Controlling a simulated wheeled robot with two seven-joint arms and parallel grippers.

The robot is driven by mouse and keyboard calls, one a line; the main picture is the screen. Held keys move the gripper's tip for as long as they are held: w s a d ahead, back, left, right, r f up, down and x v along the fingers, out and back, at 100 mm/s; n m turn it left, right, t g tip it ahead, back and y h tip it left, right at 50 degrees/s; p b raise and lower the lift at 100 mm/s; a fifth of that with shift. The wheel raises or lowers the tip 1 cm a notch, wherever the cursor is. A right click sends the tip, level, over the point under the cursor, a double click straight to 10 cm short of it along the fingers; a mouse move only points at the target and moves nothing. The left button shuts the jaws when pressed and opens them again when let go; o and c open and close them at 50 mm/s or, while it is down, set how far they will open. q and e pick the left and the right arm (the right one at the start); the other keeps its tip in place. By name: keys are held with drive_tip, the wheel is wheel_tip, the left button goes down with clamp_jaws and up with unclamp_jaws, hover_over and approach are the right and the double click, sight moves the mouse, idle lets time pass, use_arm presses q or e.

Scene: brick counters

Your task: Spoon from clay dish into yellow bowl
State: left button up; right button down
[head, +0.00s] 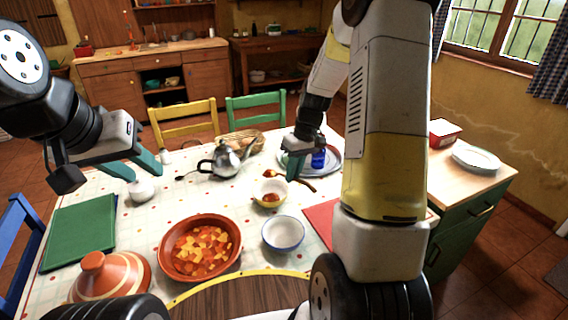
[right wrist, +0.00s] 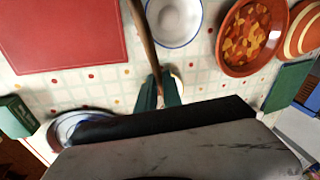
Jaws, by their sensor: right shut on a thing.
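The clay dish (head: 163,252) holds orange and yellow chunks; its rim also shows in the right wrist view (right wrist: 286,14). The yellow bowl (head: 259,201) stands behind it to the right, with some orange food inside. My right gripper (head: 292,176) is shut on a wooden spoon (head: 308,186), beside and above the yellow bowl. The spoon's head, with orange on it, appears over the bowl's far rim. In the right wrist view the spoon's handle (right wrist: 143,35) runs between the fingers, which mostly hide the yellow bowl. My left gripper (head: 131,168) is open and empty above a white lidded pot.
A white blue-rimmed bowl (head: 283,247) stands near the clay dish. A striped clay lid (head: 110,278), green mat (head: 80,232), white pot (head: 141,191) and metal teapot (head: 222,162) are around. A tray (head: 332,166) with a blue cup lies behind my right gripper.

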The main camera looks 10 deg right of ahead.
drive_tip(key=shift+f, duration=0.1)
idle(0.3)
drive_tip(key=shift+d+x, duration=0.25)
drive_tip(key=shift+x, duration=0.95)
drive_tip(key=shift+w+d+f+m+g+y, duration=0.1)
drive_tip(key=shift+d+f+m+g+y, duration=0.3)
drive_tip(key=shift+m+y, duration=1.35)
drive_tip(key=shift+w+d+f+m+g+y, duration=0.1)
drive_tip(key=shift+d+f+m+y, duration=0.5)
drive_tip(key=shift+y, duration=2.3)
drive_tip(key=shift+w+d+f+m+g+y, duration=0.15)
drive_tip(key=shift+d+f+m+y, duration=0.75)
drive_tip(key=shift+y, duration=1.45)
drive_tip(key=shift+a+r, duration=0.2)
drive_tip(key=shift+a, duration=0.05)
